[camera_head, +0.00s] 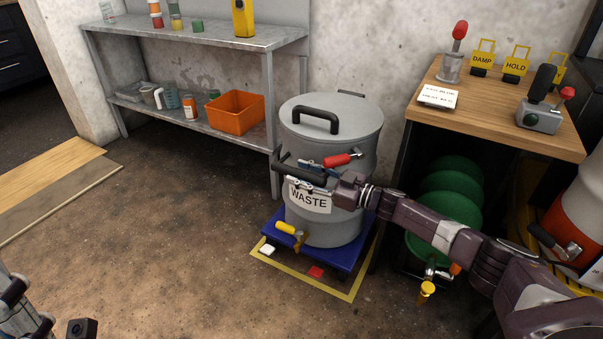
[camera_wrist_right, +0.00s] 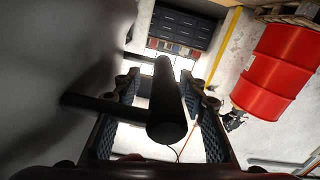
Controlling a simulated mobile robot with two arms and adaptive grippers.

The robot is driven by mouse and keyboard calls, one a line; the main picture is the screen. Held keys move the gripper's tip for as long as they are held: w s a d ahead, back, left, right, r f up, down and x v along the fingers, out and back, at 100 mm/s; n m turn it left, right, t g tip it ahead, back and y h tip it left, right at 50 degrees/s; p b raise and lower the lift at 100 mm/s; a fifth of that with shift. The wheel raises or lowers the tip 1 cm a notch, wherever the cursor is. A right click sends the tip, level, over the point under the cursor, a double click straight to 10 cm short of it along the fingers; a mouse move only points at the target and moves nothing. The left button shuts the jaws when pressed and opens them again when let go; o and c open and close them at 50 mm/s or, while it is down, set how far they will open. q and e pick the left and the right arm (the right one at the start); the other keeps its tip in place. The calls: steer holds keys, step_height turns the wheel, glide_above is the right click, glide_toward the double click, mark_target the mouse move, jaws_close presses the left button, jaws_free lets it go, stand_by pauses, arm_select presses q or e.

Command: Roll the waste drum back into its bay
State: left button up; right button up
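The grey waste drum (camera_head: 350,215), with a WASTE label (camera_head: 309,199) and a black lid handle, stands upright on a blue wheeled base (camera_head: 270,231). My right gripper (camera_head: 301,178) is at the drum's front, at a black bar handle (camera_head: 300,166). In the right wrist view the bar (camera_wrist_right: 166,90) lies between the fingers, with gaps on both sides. A red-handled latch (camera_head: 338,160) is beside it. My left gripper (camera_head: 28,315) is partly in view at the bottom left.
A metal shelf (camera_head: 190,45) with an orange bin (camera_head: 235,112) stands behind left. An orange-and-white drum (camera_head: 573,225) is at far right. Open floor (camera_head: 150,230) lies left.

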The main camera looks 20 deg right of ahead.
steer(key=v, duration=1.1)
steer(key=shift+s+d, duration=0.25)
steer(key=shift+d, duration=0.05)
